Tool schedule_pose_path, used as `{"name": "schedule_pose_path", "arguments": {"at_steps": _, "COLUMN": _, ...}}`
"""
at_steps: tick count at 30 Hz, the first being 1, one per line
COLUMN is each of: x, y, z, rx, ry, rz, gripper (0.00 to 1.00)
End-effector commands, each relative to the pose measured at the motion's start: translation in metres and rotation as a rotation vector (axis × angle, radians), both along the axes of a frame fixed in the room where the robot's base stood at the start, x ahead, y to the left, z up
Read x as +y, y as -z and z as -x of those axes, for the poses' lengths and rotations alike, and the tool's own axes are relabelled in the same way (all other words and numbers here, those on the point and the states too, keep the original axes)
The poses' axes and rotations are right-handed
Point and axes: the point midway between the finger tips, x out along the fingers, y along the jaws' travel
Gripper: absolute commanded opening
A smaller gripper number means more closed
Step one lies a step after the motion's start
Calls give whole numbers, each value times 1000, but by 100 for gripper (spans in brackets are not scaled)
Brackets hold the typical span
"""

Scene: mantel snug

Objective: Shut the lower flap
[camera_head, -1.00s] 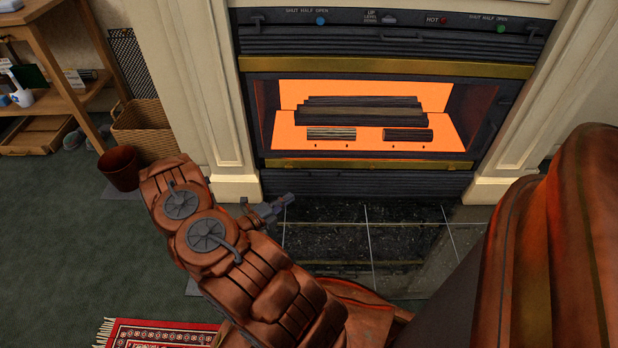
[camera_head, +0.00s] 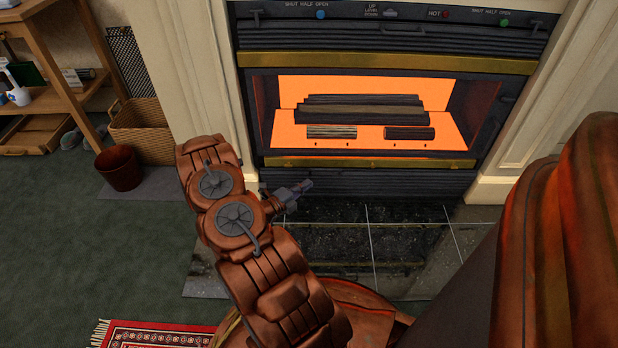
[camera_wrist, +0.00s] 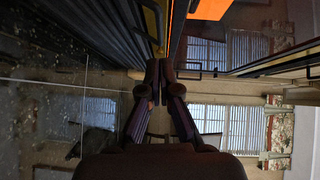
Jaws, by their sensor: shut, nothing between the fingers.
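The lower flap (camera_head: 370,186) is the dark louvred panel under the lower brass strip of the fireplace. In the head view its left end lies behind my gripper, and I cannot tell how far it stands open. In the wrist view dark louvres (camera_wrist: 92,35) run down the upper left, beside a brass strip (camera_wrist: 152,22). My gripper (camera_head: 305,186) is shut and empty, pointing right in front of the flap's left part. Its closed fingertips (camera_wrist: 159,66) show in the wrist view near the louvres' lower end; contact cannot be told.
The glowing firebox (camera_head: 365,115) is above, with an upper louvred panel (camera_head: 385,42) over it. The glossy tiled hearth (camera_head: 400,215) lies below. A red rug (camera_head: 160,336) lies at the front.

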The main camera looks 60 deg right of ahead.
Motion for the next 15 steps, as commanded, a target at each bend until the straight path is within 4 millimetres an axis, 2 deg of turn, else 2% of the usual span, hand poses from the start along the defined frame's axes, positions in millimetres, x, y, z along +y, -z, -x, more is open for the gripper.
{"name": "schedule_pose_path", "arguments": {"at_steps": 5, "x": -17, "y": 3, "z": 7, "rx": -1, "ry": 1, "rz": 0, "gripper": 0}}
{"name": "schedule_pose_path", "arguments": {"at_steps": 15, "x": -48, "y": 6, "z": -8, "rx": -2, "ry": 0, "rz": 4, "gripper": 0}}
